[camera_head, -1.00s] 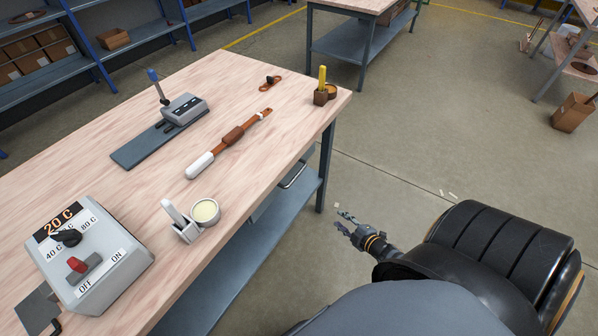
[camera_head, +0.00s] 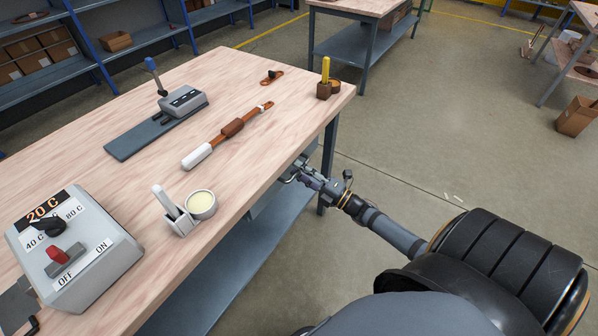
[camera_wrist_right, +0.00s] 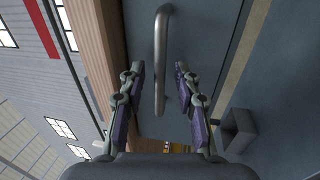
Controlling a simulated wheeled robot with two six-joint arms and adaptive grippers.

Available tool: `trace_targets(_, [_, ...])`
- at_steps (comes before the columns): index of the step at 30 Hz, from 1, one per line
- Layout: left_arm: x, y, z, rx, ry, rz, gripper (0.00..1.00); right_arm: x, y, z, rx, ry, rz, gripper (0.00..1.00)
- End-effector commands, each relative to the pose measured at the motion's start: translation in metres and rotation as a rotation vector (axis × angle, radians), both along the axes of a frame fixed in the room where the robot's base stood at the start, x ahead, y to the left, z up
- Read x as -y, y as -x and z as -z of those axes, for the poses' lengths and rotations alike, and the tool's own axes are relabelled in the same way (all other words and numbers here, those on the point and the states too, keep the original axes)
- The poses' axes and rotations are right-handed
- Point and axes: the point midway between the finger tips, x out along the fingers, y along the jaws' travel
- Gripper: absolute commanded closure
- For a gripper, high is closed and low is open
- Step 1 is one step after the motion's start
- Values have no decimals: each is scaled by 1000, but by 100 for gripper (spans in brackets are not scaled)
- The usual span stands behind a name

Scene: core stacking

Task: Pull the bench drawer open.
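The bench drawer's grey front (camera_wrist_right: 185,30) fills the middle of the right wrist view, with its metal bar handle (camera_wrist_right: 160,60) running up the picture. My right gripper (camera_wrist_right: 158,68) is open, with one finger on each side of the handle's lower part and gaps to both sides. In the head view my right gripper (camera_head: 298,171) is at the bench's right side, just under the tabletop edge, and hides most of the handle there. The drawer looks closed, though little of it shows. My left gripper is not in view.
The wooden bench top (camera_head: 110,205) holds a temperature control box (camera_head: 95,275), a small cup (camera_head: 201,205), a brown-and-white tool (camera_head: 228,134) and a grey device (camera_head: 183,101). A bench leg (camera_head: 328,165) stands close to my right gripper. The floor to the right is open.

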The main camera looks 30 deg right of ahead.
Motion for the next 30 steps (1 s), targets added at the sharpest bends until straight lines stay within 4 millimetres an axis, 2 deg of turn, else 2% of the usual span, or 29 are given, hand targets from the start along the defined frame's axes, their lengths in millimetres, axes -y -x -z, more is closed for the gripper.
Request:
trace_targets(4, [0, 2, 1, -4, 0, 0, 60, -3, -8, -1, -1, -1, 1, 67])
trace_targets(11, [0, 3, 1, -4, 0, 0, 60, -3, -8, -1, -1, -1, 1, 67])
trace_targets(18, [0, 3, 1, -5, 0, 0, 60, -3, -8, -1, -1, -1, 1, 100])
trace_targets(30, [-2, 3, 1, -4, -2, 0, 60, -3, -8, -1, -2, 0, 1, 100])
